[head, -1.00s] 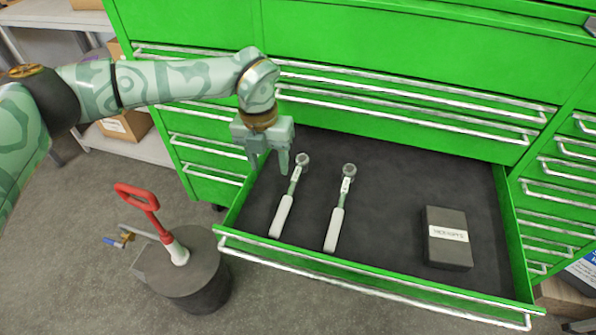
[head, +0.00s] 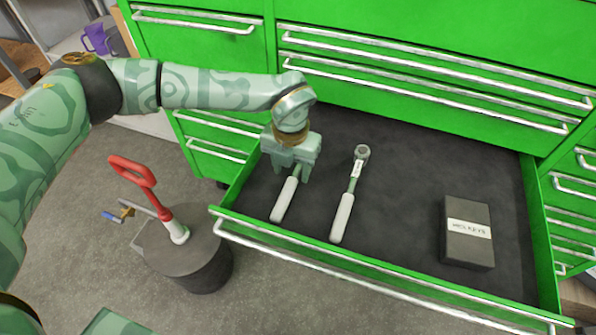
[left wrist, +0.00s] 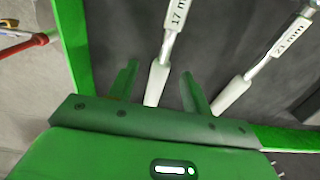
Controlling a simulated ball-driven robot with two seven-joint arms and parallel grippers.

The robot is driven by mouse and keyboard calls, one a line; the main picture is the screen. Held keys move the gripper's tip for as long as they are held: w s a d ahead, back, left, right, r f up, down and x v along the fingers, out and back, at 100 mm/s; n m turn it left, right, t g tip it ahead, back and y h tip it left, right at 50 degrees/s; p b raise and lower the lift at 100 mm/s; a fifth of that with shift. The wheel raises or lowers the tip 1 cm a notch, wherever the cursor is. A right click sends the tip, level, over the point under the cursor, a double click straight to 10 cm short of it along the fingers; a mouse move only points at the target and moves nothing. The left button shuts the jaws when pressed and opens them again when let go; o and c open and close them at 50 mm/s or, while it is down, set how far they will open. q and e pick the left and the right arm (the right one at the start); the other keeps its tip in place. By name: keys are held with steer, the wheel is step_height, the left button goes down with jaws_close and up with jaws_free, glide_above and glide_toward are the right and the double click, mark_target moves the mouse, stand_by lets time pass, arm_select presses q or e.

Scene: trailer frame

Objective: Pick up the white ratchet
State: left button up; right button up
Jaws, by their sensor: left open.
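Two ratchets with white handles lie in the open drawer. The left ratchet (head: 284,200) has its upper part hidden under my gripper in the head view; in the left wrist view (left wrist: 157,82) its label reads 17 mm. The right ratchet (head: 343,215) lies fully visible beside it; in the left wrist view (left wrist: 233,92) its label reads 21 mm. My left gripper (head: 290,172) is open above the left ratchet. In the left wrist view its fingers (left wrist: 158,75) appear on either side of that handle, with gaps. Contact cannot be told. My right gripper is not in view.
A dark box (head: 467,232) with a white label lies in the right part of the green drawer (head: 400,272). The drawer floor between is clear. A grey drum (head: 190,262) with a red-handled tool (head: 150,195) stands left of the drawer.

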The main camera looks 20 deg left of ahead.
mark_target(292, 178)
arm_select(q)
step_height(292, 178, down, 4)
steer(key=shift+d+f+b, duration=0.1)
steer(key=shift+f+b, duration=0.1)
steer(key=shift+b, duration=0.6)
steer(key=shift+r, duration=0.2)
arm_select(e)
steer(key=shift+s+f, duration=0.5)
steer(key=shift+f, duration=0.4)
arm_select(q)
jaws_close()
steer(key=shift+r, duration=0.1)
